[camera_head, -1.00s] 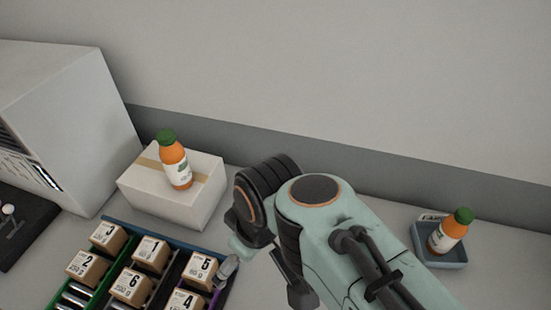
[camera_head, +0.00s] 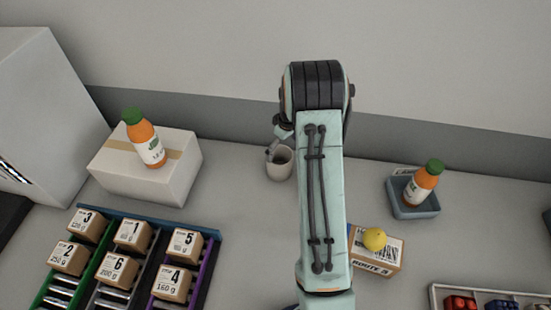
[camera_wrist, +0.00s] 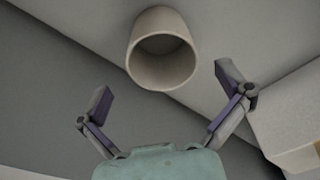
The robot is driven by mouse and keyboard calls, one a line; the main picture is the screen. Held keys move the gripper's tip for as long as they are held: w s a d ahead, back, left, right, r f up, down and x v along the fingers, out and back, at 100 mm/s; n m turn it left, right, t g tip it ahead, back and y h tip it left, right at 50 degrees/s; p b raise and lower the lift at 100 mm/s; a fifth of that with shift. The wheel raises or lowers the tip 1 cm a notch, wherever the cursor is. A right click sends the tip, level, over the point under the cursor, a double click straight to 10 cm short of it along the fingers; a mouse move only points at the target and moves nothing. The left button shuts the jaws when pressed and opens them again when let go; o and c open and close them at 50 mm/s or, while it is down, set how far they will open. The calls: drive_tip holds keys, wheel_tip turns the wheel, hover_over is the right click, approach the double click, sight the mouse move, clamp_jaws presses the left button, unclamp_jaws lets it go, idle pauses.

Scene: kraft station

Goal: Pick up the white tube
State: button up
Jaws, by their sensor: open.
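The white tube (camera_head: 280,164) stands upright on the counter near the back wall, just left of my arm in the head view. In the wrist view the tube (camera_wrist: 160,48) is at the top centre, with its open rim facing the camera. My gripper (camera_wrist: 165,84) is open and empty, with one finger to each side below the tube's rim in that picture. In the head view a part of my gripper (camera_head: 273,149) shows at the tube's left rim; the rest is hidden behind my arm. I cannot tell whether it touches the tube.
A white box (camera_head: 146,172) with an orange bottle (camera_head: 146,143) on it stands left of the tube. Numbered cartons (camera_head: 132,236) sit in a rack at front left.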

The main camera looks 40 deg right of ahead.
sight(280, 159)
drive_tip(key=f, duration=0.5)
drive_tip(key=shift+w+a+f, duration=0.15)
drive_tip(key=shift+w, duration=0.2)
drive_tip(key=c, duration=0.8)
